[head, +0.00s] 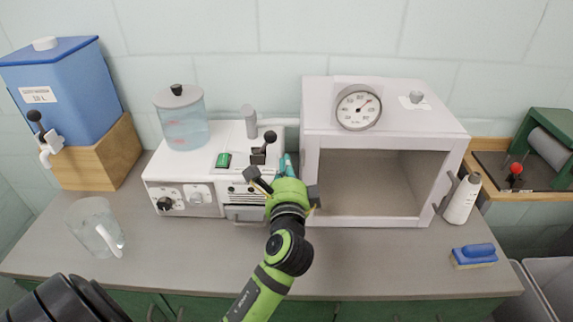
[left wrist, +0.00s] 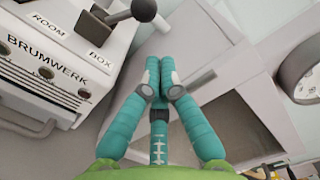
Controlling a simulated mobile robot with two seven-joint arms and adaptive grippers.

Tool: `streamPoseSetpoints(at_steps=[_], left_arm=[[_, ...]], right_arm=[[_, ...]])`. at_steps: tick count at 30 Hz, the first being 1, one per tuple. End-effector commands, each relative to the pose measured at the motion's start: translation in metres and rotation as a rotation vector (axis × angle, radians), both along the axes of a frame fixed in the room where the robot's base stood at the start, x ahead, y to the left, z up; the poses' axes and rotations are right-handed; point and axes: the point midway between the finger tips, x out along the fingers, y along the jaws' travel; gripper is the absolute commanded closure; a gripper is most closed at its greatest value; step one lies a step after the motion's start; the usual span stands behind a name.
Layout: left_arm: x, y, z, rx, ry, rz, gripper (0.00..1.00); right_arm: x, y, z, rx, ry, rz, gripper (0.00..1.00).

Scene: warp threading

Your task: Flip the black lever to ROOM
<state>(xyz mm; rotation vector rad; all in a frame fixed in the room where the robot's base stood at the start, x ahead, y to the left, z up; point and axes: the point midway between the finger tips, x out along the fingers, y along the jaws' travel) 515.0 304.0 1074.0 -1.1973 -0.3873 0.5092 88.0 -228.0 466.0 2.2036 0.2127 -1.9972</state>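The black lever (head: 270,137) stands on top of the white machine (head: 207,165), near its right end. Its round knob leans to the right in the head view. In the left wrist view the lever (left wrist: 144,10) shows at the top, with ROOM and BOX labels below it; the knob leans toward the BOX side. My left gripper (head: 288,163) is just right of the lever, beside the machine's right edge. Its teal fingers (left wrist: 159,74) have their tips together with nothing visible between them, apart from the lever. My right gripper is not in view.
The white box with a dial gauge (head: 358,106) stands close on the right, its front open. A pipe (head: 270,122) joins it to the machine. A clear jug (head: 97,228) is at the left, a white bottle (head: 462,199) and blue brush (head: 475,254) at the right.

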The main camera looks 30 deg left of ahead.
Motion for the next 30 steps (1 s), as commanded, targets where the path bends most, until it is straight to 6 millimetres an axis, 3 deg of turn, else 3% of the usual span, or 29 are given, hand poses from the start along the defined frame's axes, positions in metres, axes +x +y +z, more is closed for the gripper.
streamPoseSetpoints(at_steps=[6,12,30], left_arm=[[0.034,0.023,0.004,0.001,-0.001,0.000,1.00],[0.051,0.034,0.002,0.000,-0.001,-0.001,1.00],[0.054,0.038,0.003,-0.019,-0.010,-0.001,1.00]], right_arm=[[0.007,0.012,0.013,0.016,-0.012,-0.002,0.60],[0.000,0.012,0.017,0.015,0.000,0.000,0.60],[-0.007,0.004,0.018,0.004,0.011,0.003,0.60]])
